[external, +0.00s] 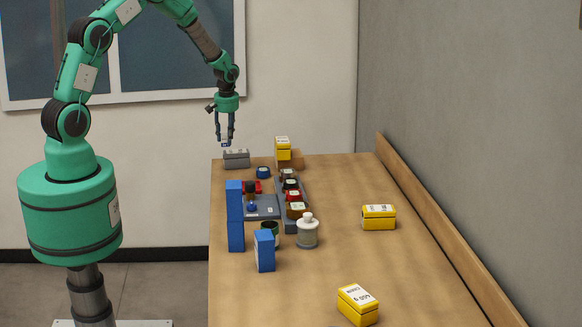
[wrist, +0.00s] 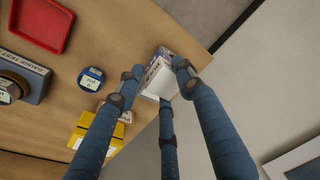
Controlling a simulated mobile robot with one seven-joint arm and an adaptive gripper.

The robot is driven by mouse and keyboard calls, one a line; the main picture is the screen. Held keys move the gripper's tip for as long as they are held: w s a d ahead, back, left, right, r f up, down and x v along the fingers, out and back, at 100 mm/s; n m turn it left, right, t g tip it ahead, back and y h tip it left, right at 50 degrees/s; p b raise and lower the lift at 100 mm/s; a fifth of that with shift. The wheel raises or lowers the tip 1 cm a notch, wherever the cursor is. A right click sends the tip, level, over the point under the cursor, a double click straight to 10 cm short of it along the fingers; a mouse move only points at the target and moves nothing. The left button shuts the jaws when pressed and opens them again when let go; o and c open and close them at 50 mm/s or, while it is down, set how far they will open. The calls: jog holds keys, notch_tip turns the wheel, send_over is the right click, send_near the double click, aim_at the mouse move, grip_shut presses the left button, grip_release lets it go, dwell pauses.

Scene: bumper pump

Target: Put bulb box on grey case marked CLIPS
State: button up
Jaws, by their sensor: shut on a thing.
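My gripper (external: 225,137) is above the far left end of the bench, its fingers pointing down. It is shut on the bulb box (wrist: 156,80), a small white box with dark print, seen between the fingers in the wrist view. In the external view the box is mostly hidden by the fingers. The grey case (external: 237,160), with a pale label on top, sits on the bench at its far left corner, just below my gripper. I cannot tell whether the box touches the case. In the wrist view the box and fingers cover most of that spot.
A yellow box (external: 283,149) stands right of the case, and a blue round tin (external: 263,172) in front of it. A rack of tins (external: 281,213), a red tray (wrist: 40,22), blue boxes (external: 235,215) and a jar (external: 307,232) stand nearer.

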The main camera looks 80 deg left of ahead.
jog(key=shift+w+a+f, duration=0.15)
jog(key=shift+w+a, duration=0.95)
jog(key=shift+w+a+f, duration=0.15)
jog(key=shift+w+a, duration=0.95)
jog(key=shift+c, duration=0.2)
jog(key=shift+f+p, duration=0.4)
jog(key=shift+f, duration=1.35)
jog(key=shift+f, duration=0.2)
jog(key=o, duration=1.1)
jog(key=shift+o, duration=0.2)
jog(key=shift+r, duration=0.2)
notch_tip(320, 180, up, 12)
jog(key=d, duration=0.2)
jog(key=shift+w+b, duration=0.15)
jog(key=shift+b, duration=0.25)
jog(key=shift+f, duration=0.1)
